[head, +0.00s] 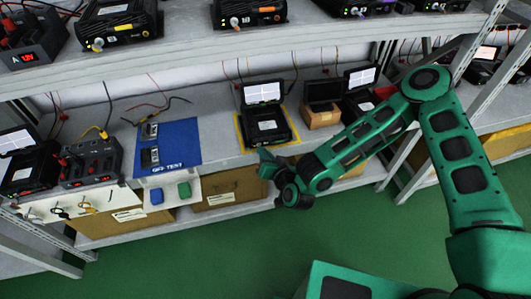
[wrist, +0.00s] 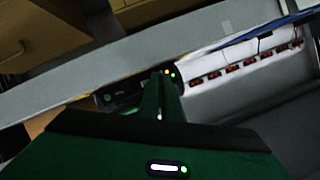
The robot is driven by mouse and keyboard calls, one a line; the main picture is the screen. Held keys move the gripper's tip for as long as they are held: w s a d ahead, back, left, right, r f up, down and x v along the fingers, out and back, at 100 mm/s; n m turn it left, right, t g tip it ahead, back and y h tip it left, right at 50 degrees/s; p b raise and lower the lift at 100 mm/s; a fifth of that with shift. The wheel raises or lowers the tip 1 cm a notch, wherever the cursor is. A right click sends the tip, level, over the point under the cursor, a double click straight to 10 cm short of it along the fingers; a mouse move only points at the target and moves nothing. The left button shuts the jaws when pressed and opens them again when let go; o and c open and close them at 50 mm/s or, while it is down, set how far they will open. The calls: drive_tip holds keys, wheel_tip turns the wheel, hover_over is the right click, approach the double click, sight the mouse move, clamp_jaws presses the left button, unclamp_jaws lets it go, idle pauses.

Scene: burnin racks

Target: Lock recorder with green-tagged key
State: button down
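A black recorder (head: 266,126) stands inside a yellow outline on the middle shelf, with its screen lid (head: 263,92) raised. My gripper (head: 268,162) is low at the front edge of this shelf, just in front of the recorder. In the wrist view, my green fingers (wrist: 163,92) look closed together. Their tips overlap a black front panel (wrist: 125,98) with small lit lamps. Whether a thin key is between them cannot be seen. I cannot make out a green-tagged key.
Small keys or tags (head: 60,211) hang on a white strip at the lower left. A blue mat (head: 167,146) holds two small devices. A cardboard box (head: 322,117) and another open recorder stand to the right. The upper shelf (head: 190,48) carries several recorders. Green floor is clear in front.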

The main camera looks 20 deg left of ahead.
drive_tip(key=shift+d+f+h, duration=0.15)
drive_tip(key=shift+f+h, duration=0.2)
drive_tip(key=shift+h, duration=0.05)
drive_tip(key=shift+s+n+h, duration=0.1)
drive_tip(key=shift+n+h, duration=0.2)
drive_tip(key=shift+n, duration=0.5)
drive_tip(key=shift+a+n+h, duration=0.2)
drive_tip(key=shift+n+h, duration=0.2)
drive_tip(key=shift+s+a+r+n+t+h, duration=0.15)
drive_tip(key=shift+n+t+h, duration=0.4)
drive_tip(key=shift+n, duration=0.55)
drive_tip(key=shift+s+a+n+t+h, duration=0.1)
drive_tip(key=shift+a+n+t+h, duration=0.3)
drive_tip(key=shift+n, duration=0.7)
drive_tip(key=shift+s+a+r+n+t+h, duration=0.1)
drive_tip(key=shift+n+t+h, duration=0.5)
drive_tip(key=shift+n, duration=0.5)
drive_tip(key=c, duration=2)
unclamp_jaws()
